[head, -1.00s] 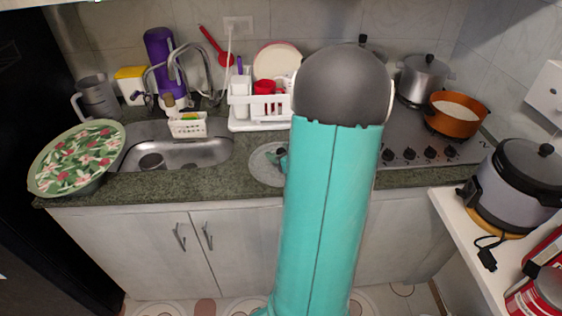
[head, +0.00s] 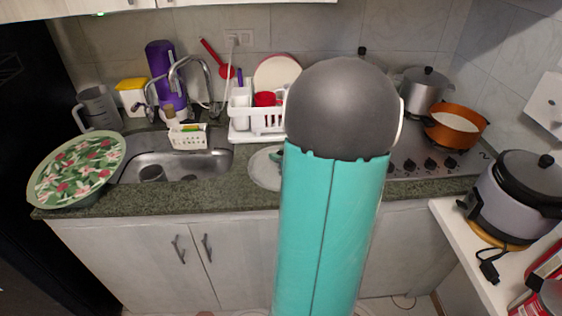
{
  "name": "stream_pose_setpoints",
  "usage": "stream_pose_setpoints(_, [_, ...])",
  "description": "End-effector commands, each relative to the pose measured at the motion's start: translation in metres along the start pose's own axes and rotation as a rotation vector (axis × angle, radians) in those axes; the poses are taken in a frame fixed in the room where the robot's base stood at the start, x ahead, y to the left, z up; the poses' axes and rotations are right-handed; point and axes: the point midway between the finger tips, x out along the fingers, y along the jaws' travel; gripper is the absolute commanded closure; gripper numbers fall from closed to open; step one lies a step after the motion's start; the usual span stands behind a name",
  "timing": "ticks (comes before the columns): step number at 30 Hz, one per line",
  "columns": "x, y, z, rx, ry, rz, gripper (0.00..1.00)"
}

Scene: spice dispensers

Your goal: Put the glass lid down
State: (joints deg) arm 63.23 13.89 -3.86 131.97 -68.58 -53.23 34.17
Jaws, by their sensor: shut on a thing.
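The glass lid (head: 263,170) is a pale round disc at the counter, below the dish rack and right of the sink. Its right part is hidden behind my arm. A small dark teal piece of my gripper (head: 277,156) shows at the lid, beside my arm's edge. The gripper is shut on the lid, though the fingertips are mostly hidden. I cannot tell whether the lid touches the counter or is held just above it.
The white dish rack (head: 262,122) stands behind the lid, and the sink (head: 205,160) is to its left. A stove (head: 425,160) with a pot (head: 424,90) and an orange pan (head: 455,128) is at right. Some green counter (head: 225,190) is bare in front.

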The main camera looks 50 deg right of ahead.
Motion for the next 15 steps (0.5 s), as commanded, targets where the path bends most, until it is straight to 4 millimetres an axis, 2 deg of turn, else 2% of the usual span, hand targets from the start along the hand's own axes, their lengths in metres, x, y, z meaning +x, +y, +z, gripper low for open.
stream_pose_setpoints(3, [-0.023, -0.011, -0.019, -0.005, 0.006, 0.002, 1.00])
stream_pose_setpoints(8, [-0.052, -0.025, -0.038, -0.004, 0.006, 0.002, 1.00])
stream_pose_setpoints(15, [-0.099, -0.053, -0.043, -0.003, 0.005, 0.001, 1.00])
